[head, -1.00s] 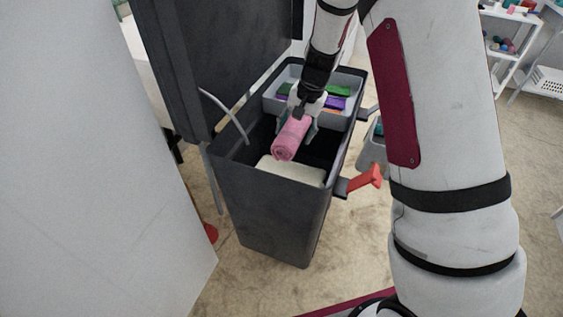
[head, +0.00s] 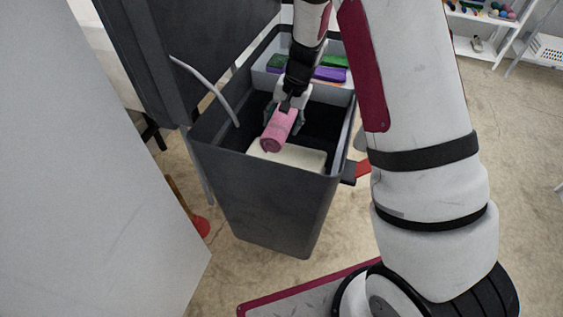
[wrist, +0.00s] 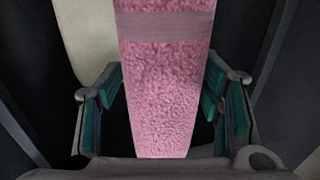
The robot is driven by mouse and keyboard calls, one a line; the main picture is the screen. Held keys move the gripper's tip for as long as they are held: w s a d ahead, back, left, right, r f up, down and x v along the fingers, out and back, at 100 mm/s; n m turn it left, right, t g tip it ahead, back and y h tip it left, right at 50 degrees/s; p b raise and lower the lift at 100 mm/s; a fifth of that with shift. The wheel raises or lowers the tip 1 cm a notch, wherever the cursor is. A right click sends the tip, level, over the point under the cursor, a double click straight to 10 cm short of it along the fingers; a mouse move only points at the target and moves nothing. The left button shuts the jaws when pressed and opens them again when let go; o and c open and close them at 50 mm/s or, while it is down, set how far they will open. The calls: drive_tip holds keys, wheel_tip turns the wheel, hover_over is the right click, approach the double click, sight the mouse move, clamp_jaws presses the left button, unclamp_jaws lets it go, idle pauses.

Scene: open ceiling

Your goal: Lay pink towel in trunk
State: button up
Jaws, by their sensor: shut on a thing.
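A dark grey trunk (head: 265,205) stands open with its lid (head: 180,50) raised at the left. The rolled pink towel (head: 278,128) is inside the trunk's opening, above a cream-coloured block or cloth (head: 300,157) at the near end. My gripper (head: 284,118) is shut on the towel and reaches down into the trunk. In the wrist view the pink towel (wrist: 167,90) runs between the teal-padded fingers, and the cream thing (wrist: 88,40) shows beyond it at upper left. I cannot tell whether the towel touches the cream thing.
A light grey tray (head: 342,92) with green and purple items sits at the trunk's far end. A curved grey strut (head: 205,85) joins lid and trunk at the left. A red handle (head: 363,169) sticks out at the right. White shelves (head: 485,40) stand at the back right.

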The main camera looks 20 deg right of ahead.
drive_tip(key=b+x, duration=0.1)
drive_tip(key=x, duration=0.3)
drive_tip(key=s+d+b+x, duration=0.1)
drive_tip(key=b+x, duration=0.1)
drive_tip(key=x, duration=0.1)
drive_tip(key=d+b+x, duration=0.1)
drive_tip(key=b+x, duration=0.1)
drive_tip(key=x, duration=0.2)
drive_tip(key=shift+s+d+f, duration=0.1)
drive_tip(key=shift+s+f, duration=0.15)
drive_tip(key=shift+f, duration=0.4)
drive_tip(key=shift+f+b, duration=0.3)
drive_tip(key=o, duration=1.2)
drive_tip(key=shift+r+p, duration=0.45)
drive_tip(key=p+v, duration=0.4)
drive_tip(key=v, duration=0.8)
drive_tip(key=shift+s, duration=0.1)
